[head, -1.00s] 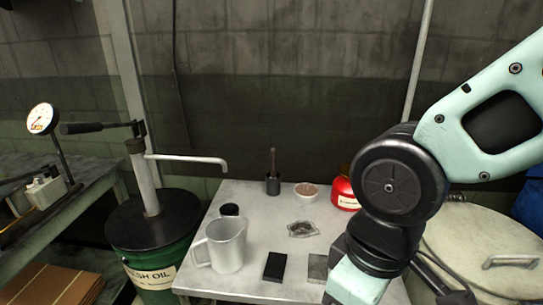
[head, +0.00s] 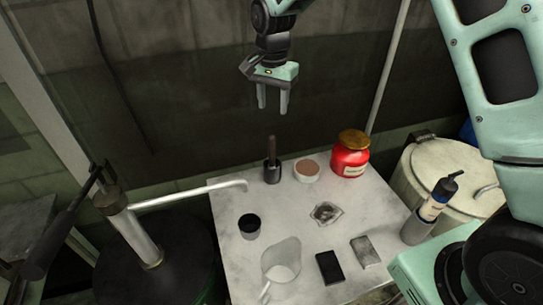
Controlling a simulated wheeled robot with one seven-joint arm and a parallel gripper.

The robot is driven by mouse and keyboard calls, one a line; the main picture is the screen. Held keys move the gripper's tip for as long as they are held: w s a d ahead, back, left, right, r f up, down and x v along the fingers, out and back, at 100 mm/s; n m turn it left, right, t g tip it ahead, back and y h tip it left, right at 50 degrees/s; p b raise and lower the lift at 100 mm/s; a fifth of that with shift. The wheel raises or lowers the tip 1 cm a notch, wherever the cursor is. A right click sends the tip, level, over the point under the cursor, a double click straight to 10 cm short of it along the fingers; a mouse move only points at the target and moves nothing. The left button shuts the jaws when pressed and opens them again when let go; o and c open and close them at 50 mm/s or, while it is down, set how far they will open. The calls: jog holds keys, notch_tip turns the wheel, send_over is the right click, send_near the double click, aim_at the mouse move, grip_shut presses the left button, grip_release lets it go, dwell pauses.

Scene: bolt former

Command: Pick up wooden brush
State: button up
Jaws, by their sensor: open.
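A dark brown wooden handle, apparently the brush (head: 272,147), stands upright in a small black holder (head: 272,173) at the back of the pale table (head: 228,208). Its lower end is hidden inside the holder. My gripper (head: 273,108) hangs above the handle in the picture with its two fingers pointing down. It is open and empty, with a visible gap between the fingertips and the handle's top.
A black-topped jar (head: 249,222), packet (head: 325,213), clear jug (head: 284,262), black block (head: 329,267) and grey block (head: 365,250) are nearer. A metal spout (head: 190,193) reaches in from the left.

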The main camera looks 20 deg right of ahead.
aim_at(272, 137)
notch_tip(272, 137, down, 10)
jog(key=p, duration=0.3)
jog(key=shift+s+f, duration=0.1)
jog(key=shift+f, duration=0.15)
jog(key=shift+f+p, duration=1.45)
jog(key=shift+f, duration=1.35)
jog(key=shift+a, duration=0.1)
grip_shut()
